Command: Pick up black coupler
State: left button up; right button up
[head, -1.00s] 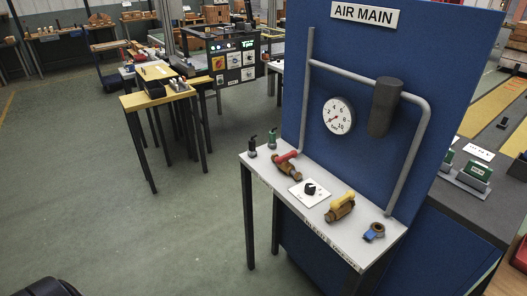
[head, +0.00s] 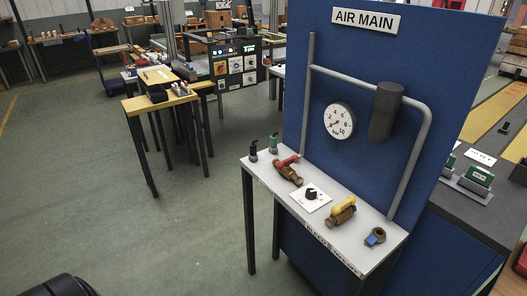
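A small upright black fitting (head: 253,150), which looks like the black coupler, stands at the left end of the narrow light-grey bench (head: 338,236) under the AIR MAIN panel. A similar green-bodied fitting (head: 273,143) with a dark top stands just behind and right of it. A black knob-like piece (head: 312,194) sits on a white square plate farther along the bench. Neither gripper can be made out; only a dark rounded part, likely of my own body, shows at the bottom left.
A brass valve with a red handle (head: 287,161), a brass piece with a yellow handle (head: 344,206) and a brass-and-blue fitting (head: 375,237) share the bench. A blue panel (head: 360,70) with grey pipe and gauge (head: 339,121) rises behind. Floor left of the bench is clear.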

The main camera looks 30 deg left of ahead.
aim_at(253, 146)
jog(key=j+z, duration=0.9)
jog(key=j, duration=0.45)
jog(key=k+j, duration=0.1)
jog(key=j, duration=0.4)
jog(key=j+z, duration=0.15)
jog(key=j, duration=0.4)
jog(key=k+j+z, duration=0.1)
jog(key=j, duration=0.4)
jog(key=k+j+z, duration=0.1)
jog(key=j, duration=0.45)
jog(key=k, duration=0.05)
